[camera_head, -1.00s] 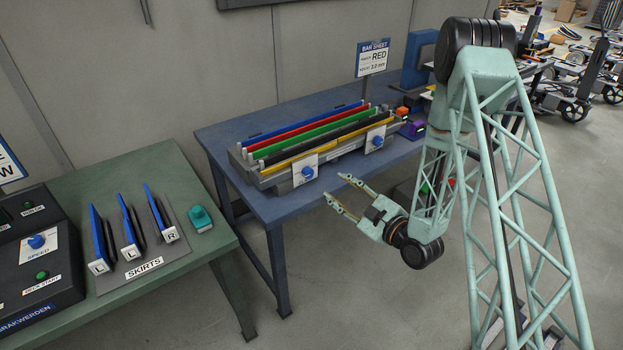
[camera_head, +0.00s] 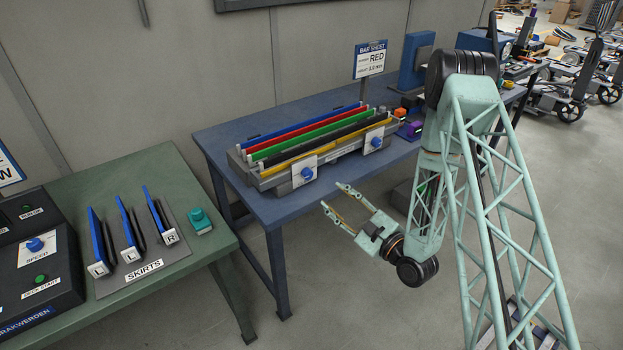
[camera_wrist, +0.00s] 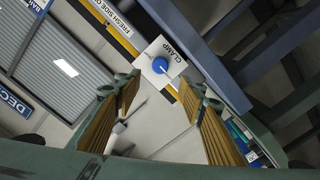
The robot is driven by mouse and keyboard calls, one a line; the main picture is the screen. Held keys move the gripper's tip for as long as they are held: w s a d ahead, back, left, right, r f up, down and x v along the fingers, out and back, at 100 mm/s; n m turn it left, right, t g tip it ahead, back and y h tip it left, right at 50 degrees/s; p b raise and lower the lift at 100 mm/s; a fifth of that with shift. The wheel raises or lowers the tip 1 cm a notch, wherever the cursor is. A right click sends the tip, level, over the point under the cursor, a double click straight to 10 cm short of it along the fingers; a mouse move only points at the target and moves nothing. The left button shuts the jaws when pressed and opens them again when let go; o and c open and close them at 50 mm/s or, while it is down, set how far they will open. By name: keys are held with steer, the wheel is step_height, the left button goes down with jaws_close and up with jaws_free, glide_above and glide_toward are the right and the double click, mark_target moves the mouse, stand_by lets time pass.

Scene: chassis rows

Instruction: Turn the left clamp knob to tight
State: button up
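The left clamp knob (camera_head: 307,173) is a blue round knob on a white plate at the front of the bar rack on the blue table. A blue knob on a white plate marked CLAMP (camera_wrist: 160,65) shows in the wrist view, beyond and between my fingertips; which of the two clamps it is I cannot tell for sure. The right clamp knob (camera_head: 377,142) sits on a similar plate further right. My gripper (camera_head: 334,197) is open and empty, in front of the table, apart from both knobs. The wrist view shows its fingers (camera_wrist: 158,95) spread wide.
The rack holds coloured bars, among them a red bar (camera_head: 312,123). A BAR SHEET sign (camera_head: 370,60) stands behind it. The blue table's front edge (camera_head: 300,211) lies close to my gripper. A green table (camera_head: 100,187) with skirt plates stands left. Floor between the tables is free.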

mark_target(309, 176)
steer(key=shift+b+x, duration=0.5)
steer(key=shift+x, duration=6.3)
steer(key=shift+c, duration=0.9)
steer(key=c, duration=0.7)
